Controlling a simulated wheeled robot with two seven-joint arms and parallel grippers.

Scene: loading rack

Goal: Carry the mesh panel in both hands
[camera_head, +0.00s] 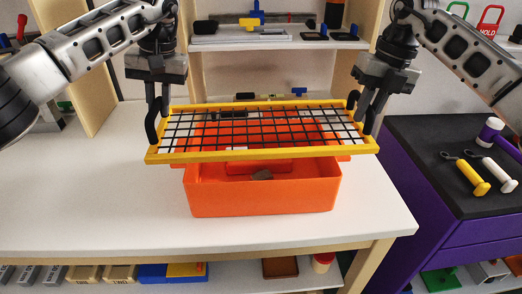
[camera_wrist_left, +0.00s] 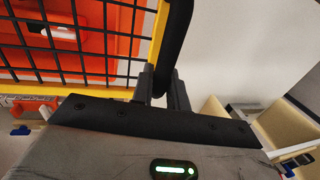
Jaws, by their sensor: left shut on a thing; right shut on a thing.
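The mesh panel (camera_head: 262,156) has a yellow frame and a black wire grid. It is held roughly level above the open orange box (camera_head: 262,197), and covers part of the box's opening from view. My left gripper (camera_head: 158,122) is shut on the panel's left end. My right gripper (camera_head: 364,112) is shut on its right end.
The orange box stands on the white table (camera_head: 90,190). Shelves (camera_head: 280,43) with tools rise behind it. The table is clear to the left of the box.

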